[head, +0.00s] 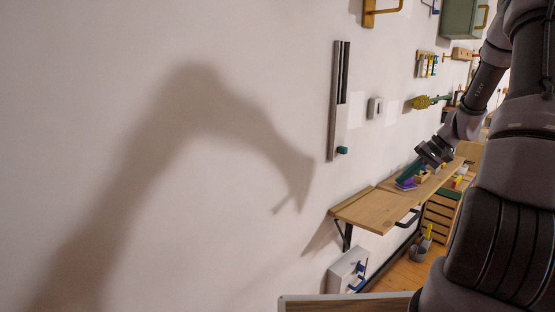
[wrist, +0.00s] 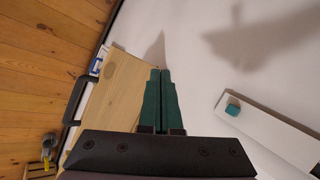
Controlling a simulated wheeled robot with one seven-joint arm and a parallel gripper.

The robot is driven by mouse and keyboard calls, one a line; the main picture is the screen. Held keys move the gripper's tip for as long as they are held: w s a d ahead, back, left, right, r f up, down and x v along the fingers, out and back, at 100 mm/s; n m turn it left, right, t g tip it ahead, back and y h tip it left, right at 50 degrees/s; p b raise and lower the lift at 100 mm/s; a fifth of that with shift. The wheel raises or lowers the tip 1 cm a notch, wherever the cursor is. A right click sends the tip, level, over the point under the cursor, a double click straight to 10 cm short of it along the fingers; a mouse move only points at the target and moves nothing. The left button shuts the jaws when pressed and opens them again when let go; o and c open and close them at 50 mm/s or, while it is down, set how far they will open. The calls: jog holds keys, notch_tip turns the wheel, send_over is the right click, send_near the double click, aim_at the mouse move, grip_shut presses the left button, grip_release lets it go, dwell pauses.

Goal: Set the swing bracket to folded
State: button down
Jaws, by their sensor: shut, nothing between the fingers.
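A black bracket (head: 347,236) stands out from the wall under the left end of a wooden wall shelf (head: 365,208). I take it to be the swing bracket, but its joint is too small to make out. The shelf also shows in the wrist view (wrist: 118,95), with a black handle (wrist: 76,98) on its front edge; the bracket is not visible there. My gripper (head: 404,177) is above the shelf, right of the bracket. In the wrist view its green fingers (wrist: 160,72) are together and empty, pointing along the shelf and wall.
A grey rail with a teal knob (head: 342,150) is on the wall above the shelf; the knob also shows in the wrist view (wrist: 232,107). A white box with a blue handle (head: 347,272) sits below. A grey bucket (head: 418,252) stands on the floor. Small items lie on the shelf's far part.

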jog(key=s+a+r+h, duration=0.1)
jog(key=s+a+r, duration=0.15)
jog(key=r, duration=0.25)
jog(key=s+a+r+h, duration=0.1)
jog(key=a+r, duration=0.2)
jog(key=r, duration=0.3)
jog(key=s+a+r+t+h, duration=0.1)
jog(key=s+a+r, duration=0.4)
jog(key=s, duration=0.5)
jog(key=s+a+r+t+h, duration=0.2)
jog(key=s+a+r+t, duration=0.2)
jog(key=s+r, duration=0.6)
jog(key=shift+s+a+r, duration=0.2)
jog(key=shift+a+r, duration=0.05)
jog(key=shift+a, duration=0.15)
